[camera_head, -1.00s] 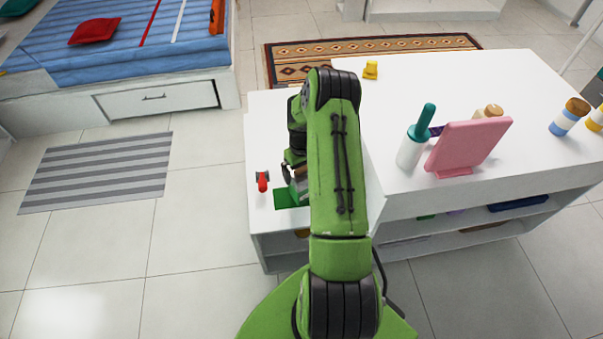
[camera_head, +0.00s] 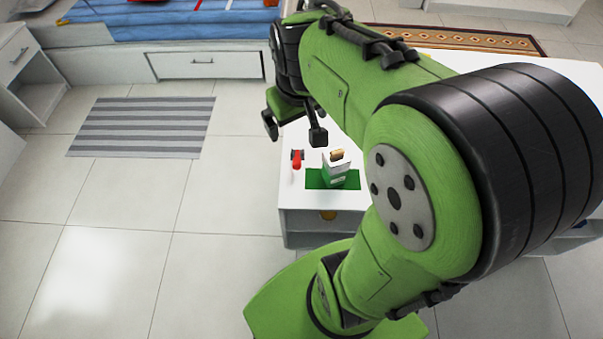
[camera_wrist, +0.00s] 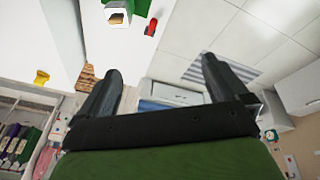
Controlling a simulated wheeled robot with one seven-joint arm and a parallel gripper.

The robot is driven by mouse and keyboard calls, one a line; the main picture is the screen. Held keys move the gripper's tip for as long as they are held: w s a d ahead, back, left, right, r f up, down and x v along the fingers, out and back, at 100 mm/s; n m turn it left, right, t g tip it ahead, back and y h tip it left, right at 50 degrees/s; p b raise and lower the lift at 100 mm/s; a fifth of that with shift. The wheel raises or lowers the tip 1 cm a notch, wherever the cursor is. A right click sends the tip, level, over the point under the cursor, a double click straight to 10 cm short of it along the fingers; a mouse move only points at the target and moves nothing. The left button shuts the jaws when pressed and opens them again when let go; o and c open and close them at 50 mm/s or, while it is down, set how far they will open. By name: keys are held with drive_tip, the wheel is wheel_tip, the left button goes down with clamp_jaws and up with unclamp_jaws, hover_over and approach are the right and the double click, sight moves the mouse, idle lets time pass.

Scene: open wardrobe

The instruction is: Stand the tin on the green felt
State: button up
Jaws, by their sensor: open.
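A small red object (camera_head: 297,160) with a dark end lies left of the felt. A yellow object (camera_wrist: 41,77) stands on the white top in the wrist view. My arm hides most of the white top in the head view. Left of it is open floor with a striped mat (camera_head: 140,128).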

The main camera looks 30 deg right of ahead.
drive_tip(key=s+a+r+t, duration=0.1)
drive_tip(key=s+a, duration=0.2)
drive_tip(key=s, duration=0.3)
drive_tip(key=s+a+r+t+y, duration=0.1)
drive_tip(key=s+a, duration=0.3)
drive_tip(key=s, duration=0.2)
drive_tip(key=shift+s+a+r+n+t, duration=0.2)
drive_tip(key=shift+s+a+n+t, duration=0.1)
drive_tip(key=shift+s+n, duration=0.1)
drive_tip(key=shift+r, duration=0.1)
